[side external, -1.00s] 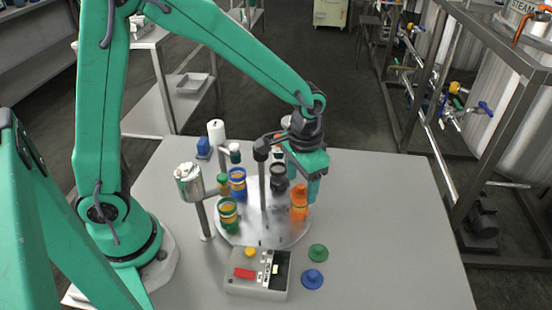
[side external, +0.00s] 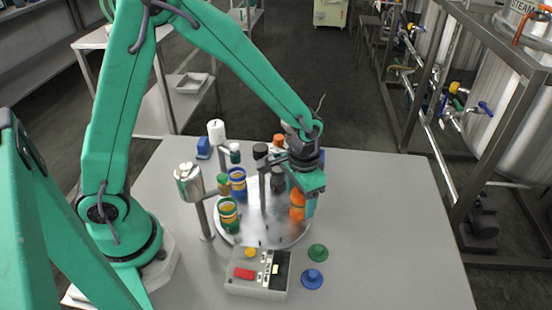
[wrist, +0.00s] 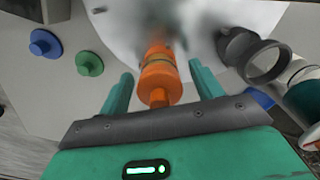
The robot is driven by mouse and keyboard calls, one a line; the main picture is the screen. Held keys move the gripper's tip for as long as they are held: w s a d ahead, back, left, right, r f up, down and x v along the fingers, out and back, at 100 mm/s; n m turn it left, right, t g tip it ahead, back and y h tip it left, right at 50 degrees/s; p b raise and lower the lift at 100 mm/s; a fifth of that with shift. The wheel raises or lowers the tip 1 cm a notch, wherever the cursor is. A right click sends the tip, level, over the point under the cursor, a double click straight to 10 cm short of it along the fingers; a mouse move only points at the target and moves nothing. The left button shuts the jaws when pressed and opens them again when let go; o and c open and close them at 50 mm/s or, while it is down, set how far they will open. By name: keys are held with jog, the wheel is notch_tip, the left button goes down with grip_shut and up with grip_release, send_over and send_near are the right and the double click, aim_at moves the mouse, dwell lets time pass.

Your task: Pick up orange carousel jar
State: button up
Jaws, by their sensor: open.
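The orange carousel jar (side external: 297,206) stands near the right edge of the round metal carousel plate (side external: 272,234). In the wrist view the orange jar (wrist: 158,75) lies between the two green fingers. My gripper (side external: 303,200) is at the jar in the side view, and its fingers partly cover it. In the wrist view my gripper (wrist: 162,88) is open, with a gap visible between the jar and each finger.
Other jars, one green-banded (side external: 229,216) and one blue-banded (side external: 238,184), stand on the plate's left. A post (side external: 263,190) rises at its middle. A control box (side external: 258,273), a green lid (side external: 318,252) and a blue lid (side external: 312,279) lie in front. The table's right side is clear.

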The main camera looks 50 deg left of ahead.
jog(key=c, duration=1.1)
jog(key=shift+r, duration=0.1)
jog(key=shift+r, duration=0.85)
notch_tip(320, 180, up, 2)
jog(key=shift+r, duration=0.2)
jog(key=s+d+r, duration=0.2)
jog(key=s, duration=0.1)
jog(key=s+d+r, duration=0.2)
jog(key=d, duration=0.1)
jog(key=s+d+r, duration=0.2)
jog(key=s+d, duration=0.1)
jog(key=shift+s+r, duration=0.3)
jog(key=shift+r, duration=0.1)
